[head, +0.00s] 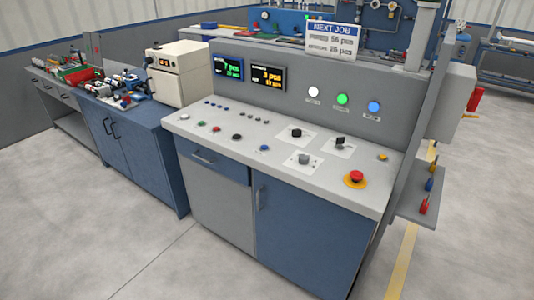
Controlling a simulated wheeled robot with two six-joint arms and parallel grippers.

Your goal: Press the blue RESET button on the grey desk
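The grey desk (225,118) stands in the middle of the head view, with a sloping top and an upright back panel. A small blue button (264,148) sits near the front edge of the top. A larger round blue light or button (374,107) sits at the right of the back panel, with a small label below it. The labels are too small to read, so I cannot tell which blue one is marked RESET. Neither of my grippers is in view, and nothing covers either blue button.
A red mushroom button (356,177) on a yellow base is at the desk's right front. Black knobs (297,133) and small coloured buttons dot the top. A cream oven-like box (180,74) stands left on a blue cabinet. The floor (90,220) in front is clear.

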